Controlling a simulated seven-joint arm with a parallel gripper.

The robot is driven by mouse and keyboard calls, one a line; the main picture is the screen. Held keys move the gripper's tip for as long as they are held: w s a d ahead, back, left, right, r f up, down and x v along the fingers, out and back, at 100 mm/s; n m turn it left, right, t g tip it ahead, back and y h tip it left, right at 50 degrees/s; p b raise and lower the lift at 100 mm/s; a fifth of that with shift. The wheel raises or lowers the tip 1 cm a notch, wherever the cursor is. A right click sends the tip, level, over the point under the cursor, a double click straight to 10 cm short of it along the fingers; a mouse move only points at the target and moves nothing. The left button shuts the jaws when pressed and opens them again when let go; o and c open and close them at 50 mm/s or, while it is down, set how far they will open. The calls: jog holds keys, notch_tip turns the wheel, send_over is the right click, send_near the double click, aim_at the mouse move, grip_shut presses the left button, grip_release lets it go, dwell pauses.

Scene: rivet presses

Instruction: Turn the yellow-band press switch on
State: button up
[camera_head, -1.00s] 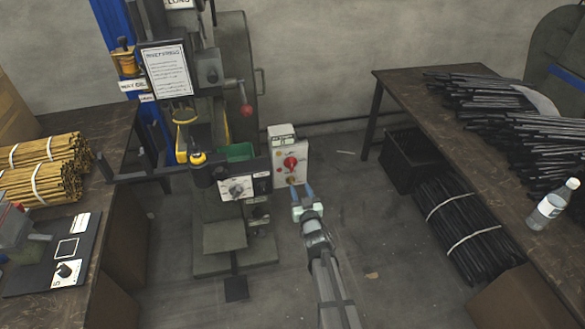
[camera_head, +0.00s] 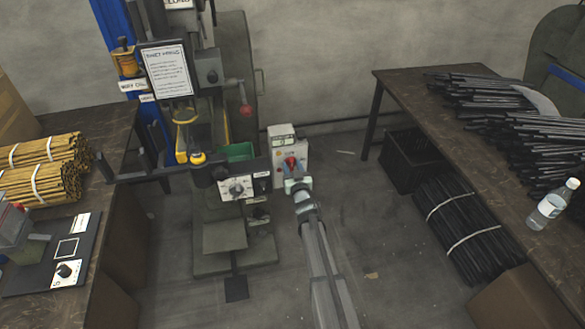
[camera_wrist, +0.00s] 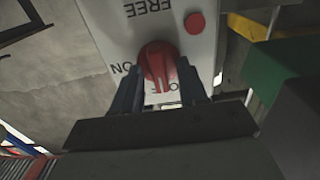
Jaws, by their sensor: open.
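The press (camera_head: 225,120) stands left of centre in the head view, with a yellow band (camera_head: 198,158) on it. A pale switch box (camera_head: 276,150) is at its right side and carries a red rotary switch (camera_head: 290,161). In the wrist view the red switch (camera_wrist: 158,62) shows close up, with upside-down ON lettering to its left and partly hidden OFF lettering below it. Its ridge points down toward the OFF lettering. My gripper (camera_head: 291,172) is open, with one blue finger on each side of the switch. I cannot tell whether the fingers touch it.
In the wrist view a small red button (camera_wrist: 195,22) is above and right of the switch. A dial panel (camera_head: 237,187) is left of the box. Benches with yellow rods (camera_head: 40,182) and black rods (camera_head: 490,95) stand at the sides. The floor between is mostly clear.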

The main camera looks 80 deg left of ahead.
grip_shut()
jog(key=shift+m, duration=0.3)
dwell(0.3)
jog(key=m, duration=0.3)
jog(key=shift+w+m, duration=0.1)
jog(key=shift+m, duration=0.2)
jog(key=m, duration=0.4)
jog(key=shift+w+m, duration=0.1)
jog(key=shift+m, duration=0.2)
jog(key=m, duration=0.4)
jog(key=shift+f+m, duration=0.15)
jog(key=shift+m, duration=0.15)
jog(key=shift+w+f+m, duration=0.1)
jog(key=shift+m, duration=2.1)
grip_release()
